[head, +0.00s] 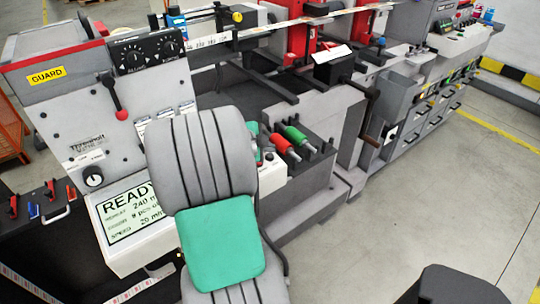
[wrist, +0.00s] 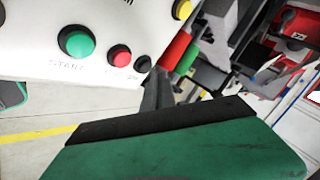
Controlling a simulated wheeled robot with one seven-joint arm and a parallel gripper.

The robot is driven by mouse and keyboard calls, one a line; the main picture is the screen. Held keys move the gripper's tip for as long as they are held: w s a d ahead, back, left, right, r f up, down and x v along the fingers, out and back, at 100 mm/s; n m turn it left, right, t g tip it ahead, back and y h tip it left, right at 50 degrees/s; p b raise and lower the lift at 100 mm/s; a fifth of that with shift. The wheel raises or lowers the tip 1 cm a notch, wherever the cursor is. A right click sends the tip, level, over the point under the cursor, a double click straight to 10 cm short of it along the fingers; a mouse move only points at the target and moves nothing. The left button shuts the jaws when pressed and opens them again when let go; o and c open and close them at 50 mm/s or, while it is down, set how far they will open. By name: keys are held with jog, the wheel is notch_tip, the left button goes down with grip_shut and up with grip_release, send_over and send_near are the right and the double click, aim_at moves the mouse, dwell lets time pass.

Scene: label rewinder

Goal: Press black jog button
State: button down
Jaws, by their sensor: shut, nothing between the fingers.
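In the wrist view, the small black button (wrist: 142,62) sits at the lower right corner of a white control panel (wrist: 40,25). A red button (wrist: 119,56) is just left of it, and a larger green button (wrist: 76,42) marked START is further left. My gripper (wrist: 155,76) is shut and empty, with its dark fingertips just below and right of the black button. I cannot tell whether they touch it. In the head view the white panel (head: 271,178) is partly hidden, and my fingertips are not visible.
A yellow button (wrist: 183,9) is at the panel's upper right. Red and green rollers (head: 284,146) stand right of the panel. The READY screen (head: 130,212) is at left, below a red-knobbed lever (head: 122,114).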

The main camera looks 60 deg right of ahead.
jog(key=shift+f, duration=0.15)
jog(key=shift+f+b, duration=0.35)
jog(key=shift+b, duration=0.5)
jog(key=shift+w+f+b, duration=0.1)
jog(key=shift+f+b, duration=0.3)
jog(key=shift+b, duration=0.25)
dwell(0.5)
dwell(0.3)
jog(key=shift+r, duration=0.9)
jog(key=shift+r, duration=0.1)
jog(key=r, duration=0.1)
jog(key=r+p, duration=0.1)
jog(key=r, duration=0.1)
jog(key=s+r+p, duration=0.1)
jog(key=shift+a+r, duration=0.2)
jog(key=shift+r, duration=0.15)
dwell(1.5)
